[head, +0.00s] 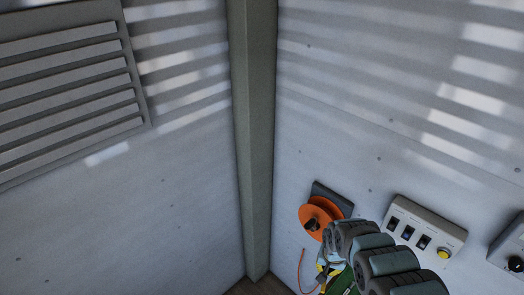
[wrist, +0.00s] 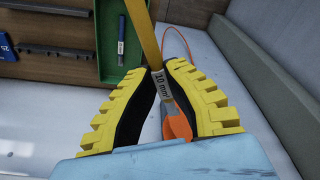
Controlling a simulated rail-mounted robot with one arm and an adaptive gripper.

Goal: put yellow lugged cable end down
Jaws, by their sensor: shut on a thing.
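The yellow cable end (wrist: 143,35) runs up from between my fingertips in the wrist view, with a grey tag marked "10 mm²" (wrist: 162,88) at the grip. My gripper (wrist: 160,74) has yellow ribbed fingers and is shut on this cable end. An orange piece (wrist: 176,124) shows between the fingers below the tag. The lug itself cannot be clearly made out. In the head view my arm covers most of the gripper, and only small yellow parts (head: 321,268) show.
A green tray (wrist: 106,45) with a blue-grey stick (wrist: 121,38) lies beyond the fingers. A thin orange cable (wrist: 187,42) loops beside it. An orange reel (head: 318,212) and a switch box with a yellow button (head: 425,228) are on the right wall.

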